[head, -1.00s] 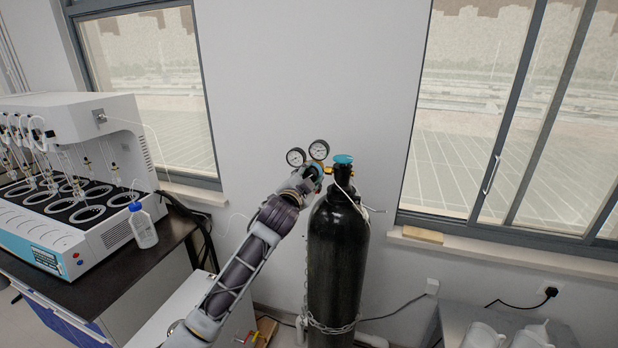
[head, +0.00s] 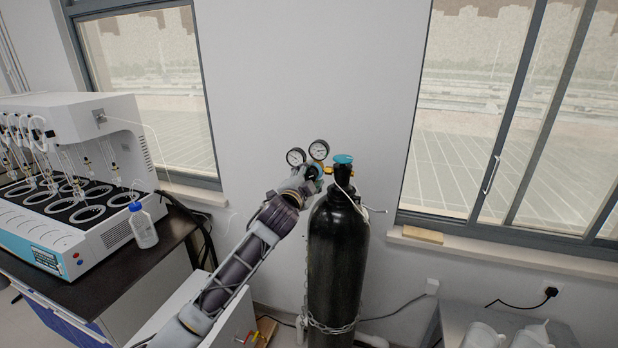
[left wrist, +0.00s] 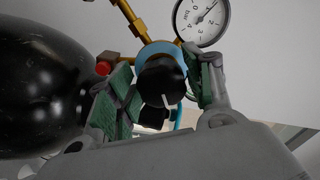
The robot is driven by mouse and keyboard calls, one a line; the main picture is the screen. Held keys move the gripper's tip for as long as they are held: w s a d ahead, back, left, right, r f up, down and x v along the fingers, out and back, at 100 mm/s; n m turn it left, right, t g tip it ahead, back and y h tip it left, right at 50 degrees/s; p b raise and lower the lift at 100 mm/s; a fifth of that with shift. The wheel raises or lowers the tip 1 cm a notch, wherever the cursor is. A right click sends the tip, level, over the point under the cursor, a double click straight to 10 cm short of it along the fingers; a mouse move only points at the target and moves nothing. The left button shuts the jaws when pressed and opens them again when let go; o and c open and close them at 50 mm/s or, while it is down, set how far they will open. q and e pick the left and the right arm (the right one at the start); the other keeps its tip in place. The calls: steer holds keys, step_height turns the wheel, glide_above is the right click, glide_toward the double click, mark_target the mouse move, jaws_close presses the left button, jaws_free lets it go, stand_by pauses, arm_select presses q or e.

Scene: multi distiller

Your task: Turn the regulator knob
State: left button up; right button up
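The regulator knob (left wrist: 162,80) is black with a white mark and a blue collar behind it. It shows in the left wrist view between the two green-padded fingers of my left gripper (left wrist: 163,88). The pads lie close on both sides of the knob; whether they press on it cannot be told. In the head view my left gripper (head: 310,174) is at the regulator, just below the two round gauges (head: 307,153), and hides the knob. One gauge dial (left wrist: 202,17) also shows in the left wrist view. My right gripper is not in view.
The black gas cylinder (head: 338,255) with a blue-topped valve (head: 342,159) stands right beside my gripper, with a chain around it. A white distiller (head: 75,165) and a wash bottle (head: 142,225) stand on the bench at left. A wall with windows is behind.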

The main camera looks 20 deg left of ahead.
arm_select(q)
steer(key=shift+o, duration=0.7)
steer(key=shift+s, duration=0.1)
steer(key=s, duration=1.1)
steer(key=shift+s+a, duration=0.25)
steer(key=shift+s, duration=0.15)
